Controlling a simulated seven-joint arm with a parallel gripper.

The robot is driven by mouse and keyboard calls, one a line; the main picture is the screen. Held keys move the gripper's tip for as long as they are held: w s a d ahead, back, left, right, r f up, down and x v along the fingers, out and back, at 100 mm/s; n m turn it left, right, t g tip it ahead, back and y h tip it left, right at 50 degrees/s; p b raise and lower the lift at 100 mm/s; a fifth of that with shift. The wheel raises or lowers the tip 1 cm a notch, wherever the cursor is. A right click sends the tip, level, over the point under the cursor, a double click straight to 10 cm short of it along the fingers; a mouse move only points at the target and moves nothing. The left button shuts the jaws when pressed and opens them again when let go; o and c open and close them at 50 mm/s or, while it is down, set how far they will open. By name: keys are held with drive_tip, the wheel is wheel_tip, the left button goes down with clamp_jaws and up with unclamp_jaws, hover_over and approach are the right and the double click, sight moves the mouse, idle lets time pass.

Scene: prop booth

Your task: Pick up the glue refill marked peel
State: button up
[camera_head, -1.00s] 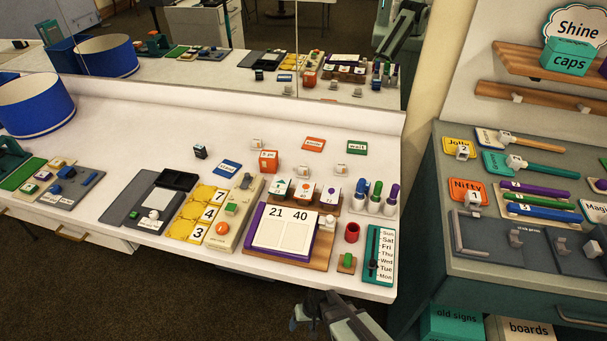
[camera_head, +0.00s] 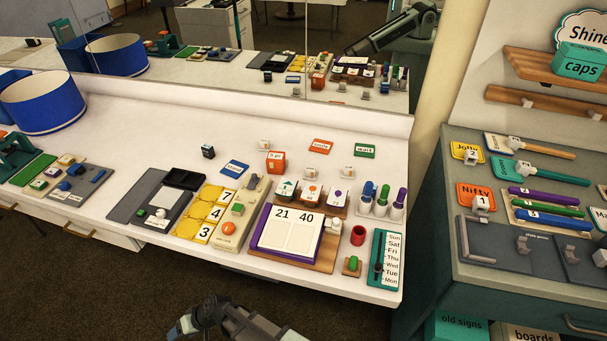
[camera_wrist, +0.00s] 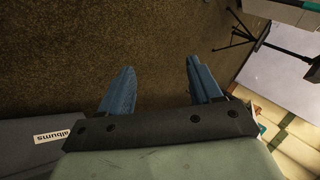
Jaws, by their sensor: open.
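No label reading "peel" is legible, so I cannot tell which thing is the glue refill. Several small upright pieces with blue, green and purple tops (camera_head: 383,199) stand in white holders at the right of the white counter; any marking on them is too small to read. My gripper (camera_wrist: 158,75) is open and empty in the wrist view, its two blue fingers apart above the brown carpet. In the head view my arm's end shows at the bottom edge, in front of the counter and below its top, apart from everything on it.
The white counter (camera_head: 125,190) bears a flip calendar (camera_head: 292,230), yellow number tiles (camera_head: 219,212), a red cup (camera_head: 358,235) and a weekday board (camera_head: 385,258). A blue drum (camera_head: 42,103) stands at left. A teal cabinet with pens is at right. A mirror backs the counter.

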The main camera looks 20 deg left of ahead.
drive_tip(key=s+a+r+n+g+y, duration=0.1)
drive_tip(key=s+a+r, duration=0.3)
drive_tip(key=s+a, duration=0.15)
drive_tip(key=s+a+r+g, duration=0.1)
drive_tip(key=s+a+r, duration=0.35)
drive_tip(key=s, duration=0.25)
drive_tip(key=a+r, duration=0.5)
drive_tip(key=r, duration=0.1)
drive_tip(key=w+r+m+t, duration=0.2)
drive_tip(key=w+r+t, duration=0.2)
drive_tip(key=w+r, duration=2.35)
drive_tip(key=w+d+r+m+t, duration=0.1)
drive_tip(key=w+d+r, duration=0.1)
drive_tip(key=w, duration=0.3)
drive_tip(key=w+d+r+m+t, duration=0.1)
drive_tip(key=w+d+r, duration=0.15)
drive_tip(key=w, duration=0.35)
drive_tip(key=m+h, duration=0.6)
drive_tip(key=h, duration=0.3)
hover_over(311, 169)
wheel_tip(311, 169, down, 4)
drive_tip(key=f, duration=0.8)
drive_tip(key=shift+w+a, duration=0.2)
drive_tip(key=shift+a, duration=0.15)
drive_tip(key=shift+s+d+f, duration=0.1)
drive_tip(key=shift+d+f, duration=0.05)
drive_tip(key=shift+f, duration=1.2)
drive_tip(key=shift+s+d+f, duration=0.1)
drive_tip(key=shift+f, duration=1.25)
